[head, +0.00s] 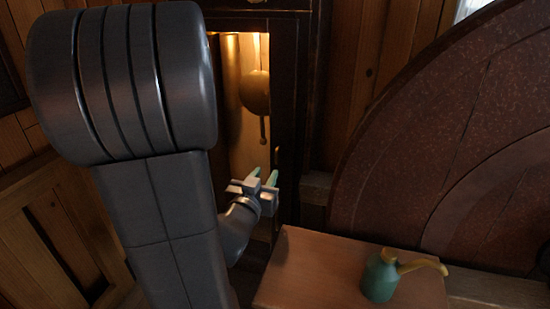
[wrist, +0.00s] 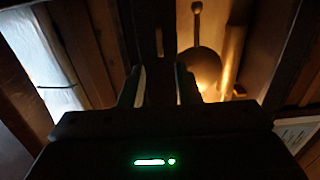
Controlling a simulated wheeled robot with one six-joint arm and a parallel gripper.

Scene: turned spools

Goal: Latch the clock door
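The clock (head: 291,90) is a tall dark wooden case, partly behind my arm in the head view. A dark upright of its front (wrist: 148,25) crosses the upper middle of the wrist view. I cannot tell whether the door is fully closed. A thin upright piece (head: 277,158), perhaps the latch handle, shows on the upright by my fingers. My gripper (head: 264,174) is open in front of the clock's lower front, with pale green fingertips. In the wrist view its fingers (wrist: 160,76) stand apart, with the dark upright beyond the gap. I see nothing held; contact is unclear.
A brass pendulum bob (head: 256,91) and a brass weight (head: 231,75) hang in the lit case. A large reddish stone wheel (head: 440,130) fills the right side.

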